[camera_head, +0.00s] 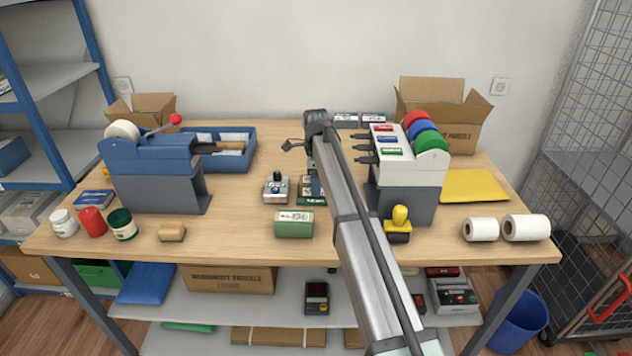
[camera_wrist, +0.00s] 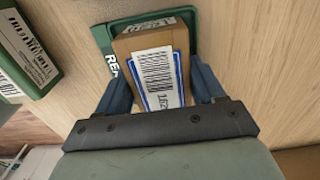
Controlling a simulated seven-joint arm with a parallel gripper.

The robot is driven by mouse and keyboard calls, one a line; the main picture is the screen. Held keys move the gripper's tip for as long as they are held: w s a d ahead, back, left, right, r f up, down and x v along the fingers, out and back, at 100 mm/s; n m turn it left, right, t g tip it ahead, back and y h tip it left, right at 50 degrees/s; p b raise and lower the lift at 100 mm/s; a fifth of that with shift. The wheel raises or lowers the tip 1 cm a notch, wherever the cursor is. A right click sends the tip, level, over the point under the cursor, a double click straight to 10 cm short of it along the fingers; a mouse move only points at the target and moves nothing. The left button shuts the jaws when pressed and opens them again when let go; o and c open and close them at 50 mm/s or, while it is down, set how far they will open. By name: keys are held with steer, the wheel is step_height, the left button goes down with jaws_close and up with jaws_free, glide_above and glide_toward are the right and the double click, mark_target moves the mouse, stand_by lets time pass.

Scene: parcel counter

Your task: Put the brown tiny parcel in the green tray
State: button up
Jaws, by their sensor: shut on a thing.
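The brown tiny parcel (camera_wrist: 125,46) carries a white barcode label with a blue border. My gripper (camera_wrist: 157,80) is shut on it, one blue finger on each side, in the wrist view. The green tray (camera_wrist: 101,36), with white lettering on its edge, shows around the parcel's far end, so the parcel is over or in it. I cannot tell whether it touches the tray's floor.
A green labelled box (camera_head: 293,223) stands just in front of the tray; it also shows in the wrist view (camera_wrist: 22,50). A stamp (camera_head: 276,188) is left of the tray. A grey-white tape dispenser (camera_head: 407,170) stands right of my arm. Bare wood lies left of centre.

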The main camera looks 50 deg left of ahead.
steer(key=shift+f, duration=0.1)
steer(key=o, duration=1.3)
step_height(320, 180, up, 12)
steer(key=shift+r, duration=0.15)
